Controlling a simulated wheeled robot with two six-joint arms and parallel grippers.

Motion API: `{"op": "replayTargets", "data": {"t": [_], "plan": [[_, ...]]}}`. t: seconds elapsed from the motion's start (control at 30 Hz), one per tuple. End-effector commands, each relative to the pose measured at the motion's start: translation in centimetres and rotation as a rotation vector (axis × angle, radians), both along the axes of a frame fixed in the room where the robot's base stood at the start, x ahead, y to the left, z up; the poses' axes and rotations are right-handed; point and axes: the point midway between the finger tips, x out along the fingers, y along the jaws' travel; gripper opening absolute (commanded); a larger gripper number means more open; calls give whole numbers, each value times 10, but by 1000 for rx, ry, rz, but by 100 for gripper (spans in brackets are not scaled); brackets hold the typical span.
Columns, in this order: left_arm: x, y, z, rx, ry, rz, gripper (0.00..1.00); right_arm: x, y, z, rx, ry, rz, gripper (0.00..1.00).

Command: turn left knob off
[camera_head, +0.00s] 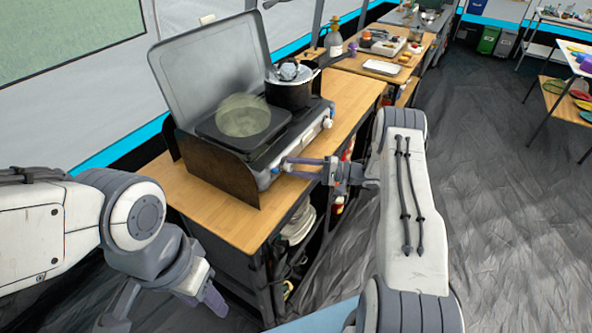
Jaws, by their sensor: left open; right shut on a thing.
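The camping stove (255,158) stands on the wooden counter with its grey lid raised. Its left knob is on the front panel at the near end, mostly hidden by my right gripper (289,166). The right gripper's fingers are shut around it. The right knob (327,123) is white and free on the same panel. A pale green translucent round shape (243,116) shows over the left burner. My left gripper (165,303) is open and empty at the lower left, low in front of the counter and away from the stove.
A dark pot (290,92) with a lid sits on the right burner, its handle pointing right. The bare wooden counter (352,92) continues right, towards a white tray (381,68) and a bottle (333,40). The floor on the right is open.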

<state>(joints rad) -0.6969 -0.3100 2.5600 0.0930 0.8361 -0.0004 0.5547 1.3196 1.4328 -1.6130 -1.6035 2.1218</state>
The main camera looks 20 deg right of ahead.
Motion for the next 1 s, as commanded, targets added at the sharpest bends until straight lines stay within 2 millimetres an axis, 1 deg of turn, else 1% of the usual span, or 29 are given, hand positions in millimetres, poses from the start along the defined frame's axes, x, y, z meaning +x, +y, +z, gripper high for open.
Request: {"op": "replayTargets", "data": {"t": [0.17, 0.67, 0.7, 0.73, 0.77, 1.0], "plan": [[0, 0, -4, 0, 0, 0, 50, 1, -2, -1, 30, 26, -9, 0], [0, 0, -5, 0, 0, 0, 50, 2, -2, -1, 43, 36, -10, 0], [0, 0, -5, 0, 0, 0, 50, 2, -2, -1, 43, 36, -10, 58], [0, 0, -5, 0, 0, 0, 50, 1, -2, -1, 43, 36, -9, 69], [0, 0, -5, 0, 0, 0, 50, 1, -2, -1, 43, 36, -9, 72], [0, 0, -5, 0, 0, 0, 50, 0, -1, -2, 43, 38, -4, 72]]}}
